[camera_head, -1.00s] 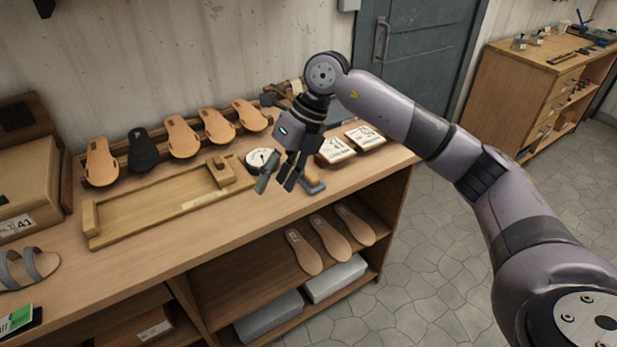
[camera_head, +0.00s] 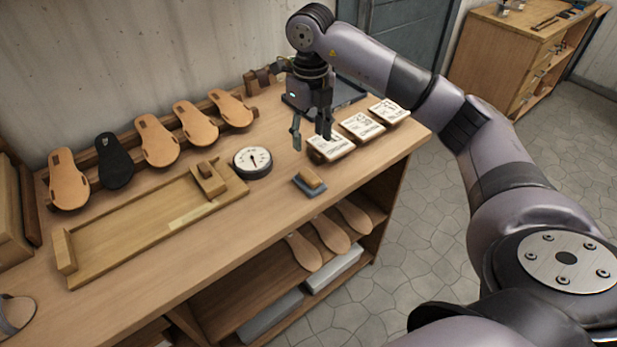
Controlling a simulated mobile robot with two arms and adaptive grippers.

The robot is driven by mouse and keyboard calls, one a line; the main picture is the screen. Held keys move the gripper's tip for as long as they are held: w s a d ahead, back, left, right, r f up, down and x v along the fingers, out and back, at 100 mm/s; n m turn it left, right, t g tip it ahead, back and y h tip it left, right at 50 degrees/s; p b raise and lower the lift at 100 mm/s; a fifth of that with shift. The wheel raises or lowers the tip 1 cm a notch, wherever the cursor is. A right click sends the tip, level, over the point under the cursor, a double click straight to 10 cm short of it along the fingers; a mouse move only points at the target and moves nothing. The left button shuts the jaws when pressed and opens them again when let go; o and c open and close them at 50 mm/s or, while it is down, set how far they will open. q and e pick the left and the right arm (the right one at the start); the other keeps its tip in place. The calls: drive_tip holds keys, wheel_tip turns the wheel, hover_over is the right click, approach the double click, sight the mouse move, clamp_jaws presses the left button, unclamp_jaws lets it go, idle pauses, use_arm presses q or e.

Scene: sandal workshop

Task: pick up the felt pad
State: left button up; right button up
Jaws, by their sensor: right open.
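What looks like the felt pad (camera_head: 310,182), a small blue-grey block with a tan wooden grip on top, lies on the bench near its front edge. My right gripper (camera_head: 311,138) hangs fingers down, open and empty, behind and above the pad in the picture. Its fingers are apart from the pad, beside the leftmost of the cards on wooden blocks (camera_head: 332,147). Nothing covers the pad. My left gripper is out of view.
A round dial gauge (camera_head: 252,162) stands left of the pad. A wooden jig (camera_head: 150,215) lies further left, before a rack of several insoles (camera_head: 158,143). Cards on blocks crowd the right end. Bare bench top (camera_head: 250,215) lies left of the pad.

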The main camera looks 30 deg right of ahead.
sight(309, 175)
wheel_tip(309, 175, down, 4)
drive_tip(key=shift+r+p, duration=0.15)
drive_tip(key=shift+p, duration=0.3)
wheel_tip(309, 175, down, 3)
drive_tip(key=shift+f+p, duration=0.15)
drive_tip(key=shift+p, duration=0.4)
wheel_tip(309, 175, down, 4)
drive_tip(key=shift+a+r+p, duration=0.1)
drive_tip(key=shift+r+p, duration=0.1)
drive_tip(key=shift+p, duration=0.75)
drive_tip(key=shift+f, duration=0.65)
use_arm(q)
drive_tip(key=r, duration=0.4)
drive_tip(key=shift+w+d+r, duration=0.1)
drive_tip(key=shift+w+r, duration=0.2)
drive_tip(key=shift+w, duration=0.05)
use_arm(e)
drive_tip(key=shift+c, duration=0.5)
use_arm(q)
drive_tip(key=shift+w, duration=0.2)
use_arm(e)
clamp_jaws()
